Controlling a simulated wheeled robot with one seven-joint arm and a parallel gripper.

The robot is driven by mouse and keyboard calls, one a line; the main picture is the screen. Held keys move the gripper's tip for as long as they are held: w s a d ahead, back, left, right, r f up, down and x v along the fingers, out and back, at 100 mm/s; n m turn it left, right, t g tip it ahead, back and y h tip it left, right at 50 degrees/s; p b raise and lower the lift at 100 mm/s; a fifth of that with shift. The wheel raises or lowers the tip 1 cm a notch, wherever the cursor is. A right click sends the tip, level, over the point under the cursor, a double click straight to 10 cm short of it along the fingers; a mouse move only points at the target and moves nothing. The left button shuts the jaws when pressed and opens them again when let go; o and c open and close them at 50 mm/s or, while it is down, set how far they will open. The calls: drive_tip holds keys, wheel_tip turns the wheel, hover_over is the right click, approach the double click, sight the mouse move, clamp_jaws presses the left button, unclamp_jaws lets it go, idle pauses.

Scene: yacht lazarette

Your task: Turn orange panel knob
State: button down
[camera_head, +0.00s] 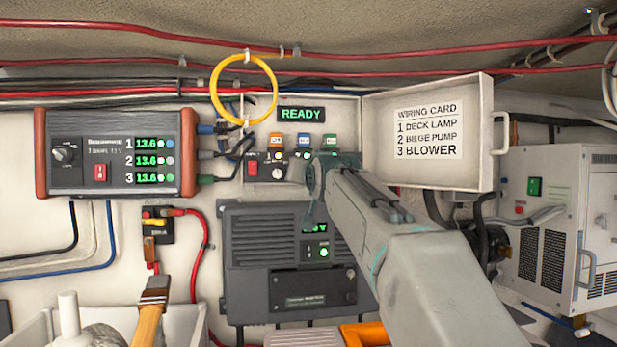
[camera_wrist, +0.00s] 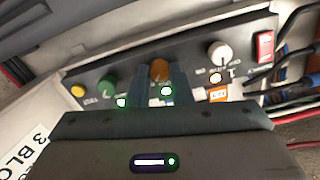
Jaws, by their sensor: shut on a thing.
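The orange knob (camera_wrist: 159,69) is on a dark control panel (camera_wrist: 92,79). In the wrist view, my gripper (camera_wrist: 162,80) is shut on it, with a finger on each side. A green knob (camera_wrist: 107,85) and a white knob (camera_wrist: 219,51) flank it on the panel. In the head view, my gripper (camera_head: 312,178) reaches the panel's right part, and my arm hides the orange knob and the green knob. The white knob (camera_head: 278,173) stays visible there. I cannot read the orange knob's angle.
A red switch (camera_wrist: 263,46) and a yellow button (camera_wrist: 78,90) sit at the panel's ends. A green READY display (camera_head: 301,114) is above the panel. An open lid with a wiring card (camera_head: 428,132) stands to the right. A yellow cable loop (camera_head: 213,92) hangs at upper left.

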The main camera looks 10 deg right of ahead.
drive_tip(key=shift+m, duration=0.3)
drive_tip(key=c, duration=1.3)
unclamp_jaws()
drive_tip(key=s+b, duration=0.4)
drive_tip(key=s, duration=1)
drive_tip(key=shift+b, duration=0.35)
drive_tip(key=shift+w, duration=0.1)
